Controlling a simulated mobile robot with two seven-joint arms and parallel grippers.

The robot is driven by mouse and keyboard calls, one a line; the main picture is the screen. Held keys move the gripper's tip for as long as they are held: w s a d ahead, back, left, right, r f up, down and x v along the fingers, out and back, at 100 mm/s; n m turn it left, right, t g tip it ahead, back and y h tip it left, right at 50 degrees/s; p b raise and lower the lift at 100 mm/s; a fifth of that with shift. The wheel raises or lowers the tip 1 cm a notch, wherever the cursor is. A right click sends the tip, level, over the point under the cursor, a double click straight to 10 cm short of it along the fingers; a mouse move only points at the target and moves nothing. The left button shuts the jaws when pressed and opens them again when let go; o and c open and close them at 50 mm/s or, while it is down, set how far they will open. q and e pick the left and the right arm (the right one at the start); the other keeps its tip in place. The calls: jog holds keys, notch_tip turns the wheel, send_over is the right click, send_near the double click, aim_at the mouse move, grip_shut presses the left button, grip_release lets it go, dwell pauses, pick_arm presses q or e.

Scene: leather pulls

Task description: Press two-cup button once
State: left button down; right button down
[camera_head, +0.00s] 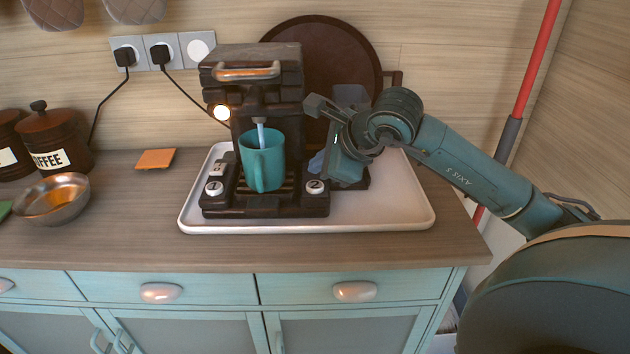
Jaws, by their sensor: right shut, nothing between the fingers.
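A dark coffee machine (252,60) stands on a white tray (400,215). Its two-cup button (316,186), a round white knob marked 2, is at the front right of its base. A matching one-cup button (214,188) is at the front left. A teal mug (263,160) stands between them under the spout, and a thin pale stream or nozzle reaches down into it. My right gripper (318,163) is shut and empty, with its fingertips just above and behind the two-cup button. I cannot tell whether they touch it. My left gripper is out of view.
A round lamp (221,112) glows on the machine's left side. A dark round board (330,60) leans behind it. A metal bowl (55,200), a coffee canister (55,140) and an orange cloth (156,159) are at the left. The counter between bowl and tray is clear.

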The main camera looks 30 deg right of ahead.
aim_at(320, 188)
jog(key=shift+r+p, duration=1)
jog(key=shift+r, duration=0.95)
